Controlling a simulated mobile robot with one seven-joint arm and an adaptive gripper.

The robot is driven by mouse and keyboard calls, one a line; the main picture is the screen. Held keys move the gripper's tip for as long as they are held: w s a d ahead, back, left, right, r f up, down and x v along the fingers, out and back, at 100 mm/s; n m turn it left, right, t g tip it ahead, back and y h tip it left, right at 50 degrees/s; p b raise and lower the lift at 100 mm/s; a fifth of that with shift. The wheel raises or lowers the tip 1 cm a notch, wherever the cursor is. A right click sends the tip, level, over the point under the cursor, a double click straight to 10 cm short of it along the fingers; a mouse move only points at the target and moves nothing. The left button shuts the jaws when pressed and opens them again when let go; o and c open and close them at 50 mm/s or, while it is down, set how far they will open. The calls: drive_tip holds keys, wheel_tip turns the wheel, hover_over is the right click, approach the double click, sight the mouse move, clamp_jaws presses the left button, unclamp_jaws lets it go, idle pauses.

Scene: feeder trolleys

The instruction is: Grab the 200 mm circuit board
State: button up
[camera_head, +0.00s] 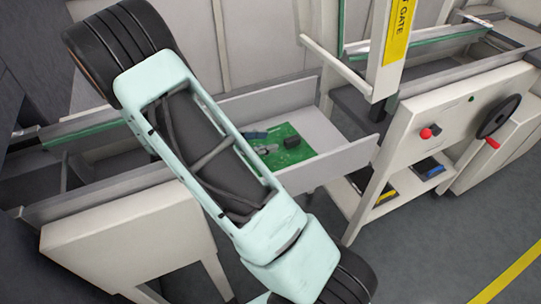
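A green circuit board (294,153) with dark and grey components lies in a pale tray-like section (346,158) between two machine parts, in the middle of the camera_head view. My pale mint arm crosses in front and covers the ground to the left of the board, hiding part of it or its surroundings. My gripper is not clearly visible in this view. I cannot tell from this one picture whether it touches the board. The board's full length cannot be judged here.
A white trolley (449,125) with a handwheel (498,117) and a red knob stands at the right. A yellow-labelled gate post (397,30) rises behind the tray's right end. Another pale trolley (120,245) stands at the left. Grey floor with a yellow line (508,271) is clear at lower right.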

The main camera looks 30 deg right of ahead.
sight(285, 141)
drive_tip(key=shift+x, duration=1)
drive_tip(key=b+x, duration=0.1)
drive_tip(key=x, duration=0.1)
drive_tip(key=b+x, duration=0.1)
drive_tip(key=x, duration=0.1)
drive_tip(key=shift+f, duration=0.35)
drive_tip(key=shift+d+f, duration=0.1)
drive_tip(key=shift+d, duration=0.45)
drive_tip(key=shift+c, duration=0.4)
clamp_jaws()
